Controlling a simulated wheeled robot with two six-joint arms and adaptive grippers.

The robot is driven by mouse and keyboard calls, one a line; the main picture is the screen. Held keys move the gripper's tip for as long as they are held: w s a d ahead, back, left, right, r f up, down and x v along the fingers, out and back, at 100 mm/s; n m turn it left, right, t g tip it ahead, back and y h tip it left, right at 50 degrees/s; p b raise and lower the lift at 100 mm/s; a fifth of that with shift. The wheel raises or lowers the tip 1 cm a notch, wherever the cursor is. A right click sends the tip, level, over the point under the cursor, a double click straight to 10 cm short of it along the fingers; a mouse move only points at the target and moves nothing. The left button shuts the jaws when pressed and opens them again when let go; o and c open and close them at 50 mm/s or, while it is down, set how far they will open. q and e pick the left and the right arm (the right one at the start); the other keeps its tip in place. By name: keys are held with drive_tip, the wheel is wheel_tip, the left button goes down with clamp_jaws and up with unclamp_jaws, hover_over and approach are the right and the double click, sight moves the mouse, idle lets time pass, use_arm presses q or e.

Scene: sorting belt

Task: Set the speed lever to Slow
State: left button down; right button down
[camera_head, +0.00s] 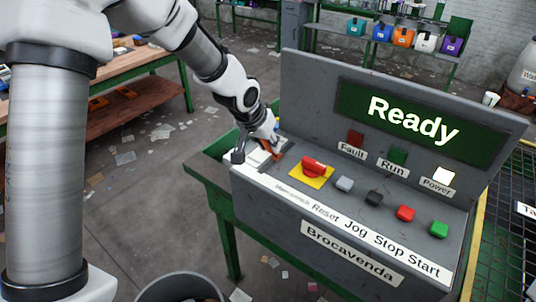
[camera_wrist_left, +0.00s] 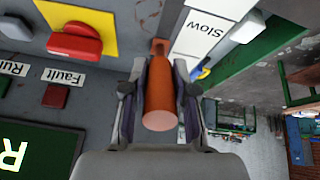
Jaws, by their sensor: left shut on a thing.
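The speed lever shows as an orange handle in the left wrist view (camera_wrist_left: 160,100), between the two fingers of my left gripper (camera_wrist_left: 160,92). The fingers are closed on both sides of it. A white label reading "Slow" (camera_wrist_left: 203,30) lies right beside the lever's base in that view. In the head view my left gripper (camera_head: 264,148) is at the left end of the grey control panel (camera_head: 300,110), and only a small orange part of the lever (camera_head: 277,155) shows. Other speed labels cannot be read. My right gripper is not in view.
A red switch on a yellow plate (camera_head: 318,180) sits just right of the lever. Several push buttons follow along the panel, such as the grey one (camera_head: 345,184) and green one (camera_head: 439,229). The display (camera_head: 420,120) reads "Ready". A workbench (camera_head: 140,105) stands at left.

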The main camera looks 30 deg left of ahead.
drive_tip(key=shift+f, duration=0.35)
use_arm(q)
drive_tip(key=c, duration=0.9)
unclamp_jaws()
drive_tip(key=shift+f, duration=0.1)
drive_tip(key=v, duration=1.2)
drive_tip(key=shift+s, duration=0.1)
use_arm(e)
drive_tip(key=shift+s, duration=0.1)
